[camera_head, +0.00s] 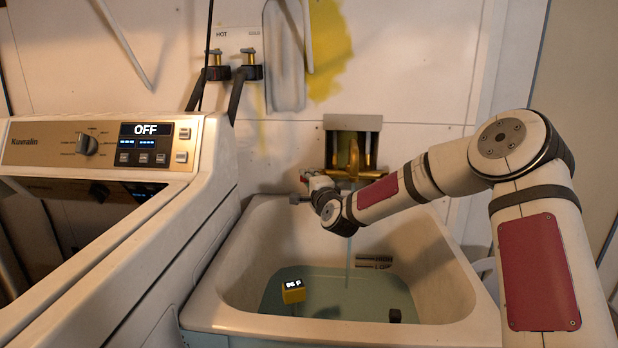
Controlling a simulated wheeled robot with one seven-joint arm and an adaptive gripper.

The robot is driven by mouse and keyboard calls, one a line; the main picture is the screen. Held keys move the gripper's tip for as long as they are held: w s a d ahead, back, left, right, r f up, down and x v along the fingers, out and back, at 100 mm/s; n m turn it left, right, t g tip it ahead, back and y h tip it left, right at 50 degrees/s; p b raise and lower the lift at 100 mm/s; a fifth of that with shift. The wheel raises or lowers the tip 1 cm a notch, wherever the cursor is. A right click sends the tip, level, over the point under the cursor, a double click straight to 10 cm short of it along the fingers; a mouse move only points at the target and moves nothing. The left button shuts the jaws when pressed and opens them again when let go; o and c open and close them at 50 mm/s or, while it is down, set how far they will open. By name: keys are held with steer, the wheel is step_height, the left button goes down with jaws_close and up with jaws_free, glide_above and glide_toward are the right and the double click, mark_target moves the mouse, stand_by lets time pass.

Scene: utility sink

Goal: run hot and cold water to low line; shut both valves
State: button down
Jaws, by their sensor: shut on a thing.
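A brass faucet (353,160) stands in a recess in the back wall above the white sink (445,255). A thin stream of water (348,262) falls from below it into the sink. Blue-green water (340,295) covers the sink bottom. My gripper (306,186) is at the left side of the faucet, shut on what looks like the left valve handle; the wrist partly hides the contact. A yellow block with a lit display (293,290), reading in F, sits in the water.
A washer (100,150) with its display reading OFF stands left of the sink. Two wall valves (232,68), labelled HOT and COLD, with dark hoses are above it. A slotted plate (374,262) is on the sink wall. A dark plug (395,315) lies near the front right.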

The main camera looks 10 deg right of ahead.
steer(key=shift+f, duration=0.1)
stand_by(0.3)
steer(key=c, duration=1.5)
jaws_free()
steer(key=s, duration=0.8)
steer(key=s+d, duration=0.1)
steer(key=s, duration=0.3)
